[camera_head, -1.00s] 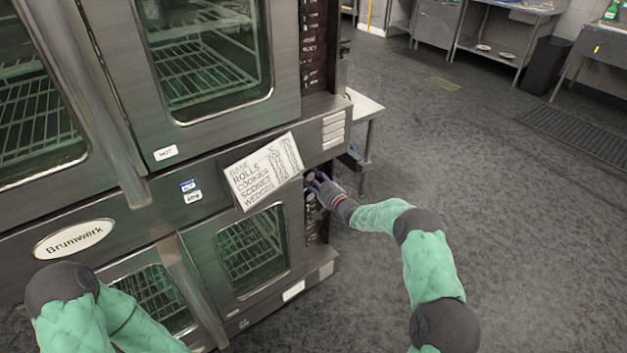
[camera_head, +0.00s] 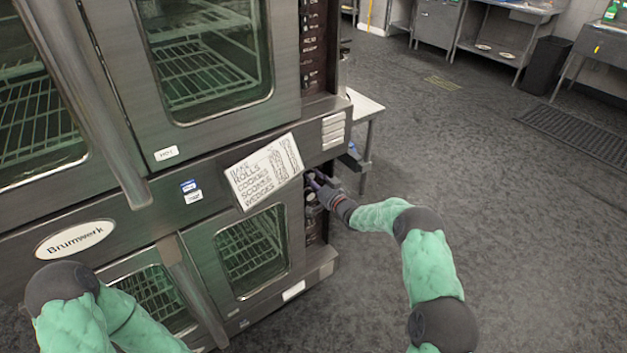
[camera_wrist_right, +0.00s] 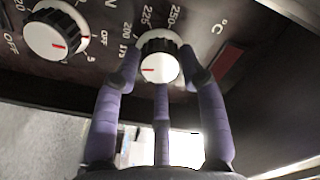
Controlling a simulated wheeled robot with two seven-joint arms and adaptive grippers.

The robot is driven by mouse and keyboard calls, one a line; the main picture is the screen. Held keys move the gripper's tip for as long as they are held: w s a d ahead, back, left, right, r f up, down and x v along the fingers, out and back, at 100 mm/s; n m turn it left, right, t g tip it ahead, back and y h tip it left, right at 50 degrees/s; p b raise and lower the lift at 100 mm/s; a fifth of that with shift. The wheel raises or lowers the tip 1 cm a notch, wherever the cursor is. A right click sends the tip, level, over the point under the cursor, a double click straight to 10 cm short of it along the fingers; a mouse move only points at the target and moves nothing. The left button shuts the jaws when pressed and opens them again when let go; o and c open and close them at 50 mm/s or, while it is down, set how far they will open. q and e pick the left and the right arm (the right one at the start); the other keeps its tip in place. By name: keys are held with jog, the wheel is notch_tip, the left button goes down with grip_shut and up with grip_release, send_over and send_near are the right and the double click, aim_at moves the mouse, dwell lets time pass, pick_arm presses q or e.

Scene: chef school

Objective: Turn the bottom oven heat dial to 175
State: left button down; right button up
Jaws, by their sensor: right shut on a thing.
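The bottom oven heat dial (camera_wrist_right: 158,60) is a white knob with a black ridged grip and a red pointer mark, in the right wrist view. Printed numbers around it read 175, 200, 225 and 250, with a °C mark. The red mark points to the left and slightly down in that view. My right gripper (camera_wrist_right: 160,80) has its purple fingers shut around the dial. In the head view my right gripper (camera_head: 318,184) is at the bottom oven's control panel (camera_head: 314,224), and the dial is hidden there. My left arm shows at lower left, but its gripper is out of view.
A second white dial (camera_wrist_right: 56,34) with a red mark and OFF labels sits beside the held dial. The bottom oven door (camera_head: 200,262) is closed. A paper sign (camera_head: 264,172) hangs above it. A small side table (camera_head: 366,106) stands behind; open floor lies right.

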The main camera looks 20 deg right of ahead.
dwell(0.4)
jog(key=o, duration=1.1)
jog(key=shift+r, duration=0.1)
jog(key=shift+o, duration=0.2)
jog(key=v, duration=1.2)
